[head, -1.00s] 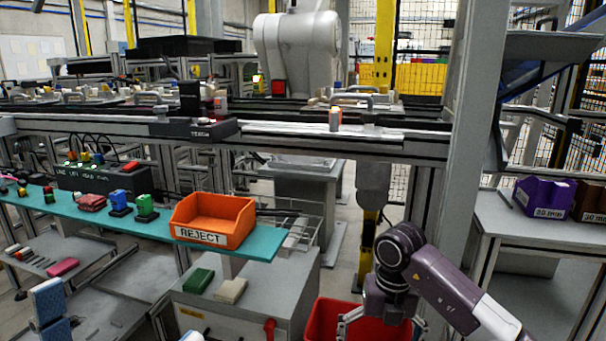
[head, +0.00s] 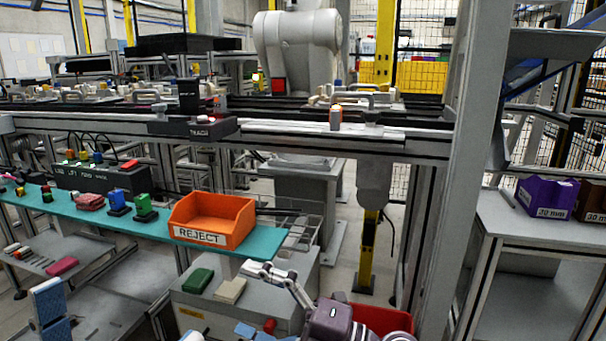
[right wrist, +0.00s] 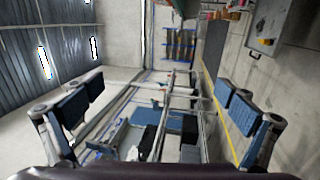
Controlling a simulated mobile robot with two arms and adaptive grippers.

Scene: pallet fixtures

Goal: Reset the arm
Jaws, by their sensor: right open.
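My right arm is at the bottom middle of the head view. Its gripper (head: 247,300) points left, with its fingers spread wide and nothing between them. One finger shows in front of the grey cabinet below the teal shelf; the other is low, near the frame's bottom edge. In the right wrist view both blue-padded fingers of the right gripper (right wrist: 160,106) stand far apart and empty. My left gripper (head: 120,318) shows only in part at the bottom left: a blue-padded finger and another fingertip at the frame's edge, well apart. The rest of it is cut off.
An orange REJECT bin (head: 214,219) sits on the teal shelf (head: 262,245). A red bin (head: 382,320) is partly behind my right arm. Green (head: 198,280) and beige (head: 230,290) blocks lie on the grey cabinet. A grey post (head: 455,170) and a side table (head: 520,229) stand at right.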

